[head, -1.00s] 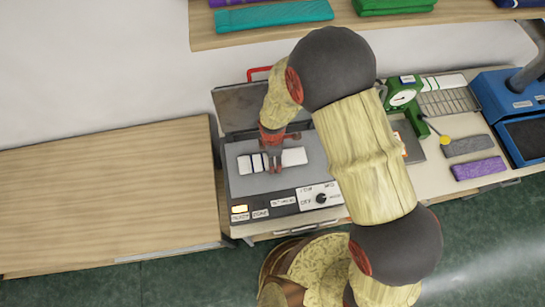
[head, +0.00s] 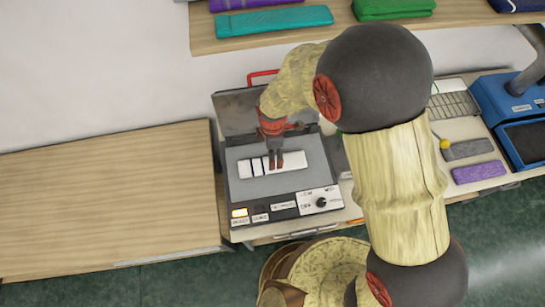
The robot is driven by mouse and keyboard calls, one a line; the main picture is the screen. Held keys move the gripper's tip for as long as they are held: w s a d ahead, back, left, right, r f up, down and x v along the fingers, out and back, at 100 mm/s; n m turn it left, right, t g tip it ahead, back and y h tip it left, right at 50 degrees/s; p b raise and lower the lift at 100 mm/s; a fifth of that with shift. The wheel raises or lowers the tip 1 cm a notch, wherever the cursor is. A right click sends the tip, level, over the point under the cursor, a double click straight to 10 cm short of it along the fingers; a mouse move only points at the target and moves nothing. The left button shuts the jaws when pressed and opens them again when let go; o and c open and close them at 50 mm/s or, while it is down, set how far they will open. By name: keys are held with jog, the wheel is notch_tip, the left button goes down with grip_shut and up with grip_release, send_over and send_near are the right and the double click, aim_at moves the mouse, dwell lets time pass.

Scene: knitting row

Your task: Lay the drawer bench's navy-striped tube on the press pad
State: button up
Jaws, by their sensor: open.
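The navy-striped tube (head: 292,162), white with dark bands near its left end, lies flat on the grey press pad (head: 255,188) of the open press. My gripper (head: 275,166) is open, with its red fingers over the middle of the tube. The fingers hide a small part of the tube. I cannot tell from this view whether they touch it.
The press lid (head: 235,108) with its red handle stands raised behind the pad. A bare wooden table (head: 110,200) is at left. A grey block (head: 468,149) and a purple block (head: 479,172) lie at right. A shelf (head: 300,35) with folded cloths hangs above.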

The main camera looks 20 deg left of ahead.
jog(key=shift+r, duration=1.65)
jog(key=w+d+r+m+t+y, duration=0.1)
jog(key=w+d+r+m+t, duration=0.15)
jog(key=d+r+m, duration=1.4)
jog(key=s+d+r+m+t+h, duration=0.1)
jog(key=s+d+r+m+t, duration=0.2)
jog(key=s+d+r+m, duration=0.4)
jog(key=s+d+r, duration=0.5)
jog(key=d+r, duration=0.3)
jog(key=d, duration=0.1)
jog(key=shift+d+r, duration=0.15)
jog(key=shift+d, duration=0.05)
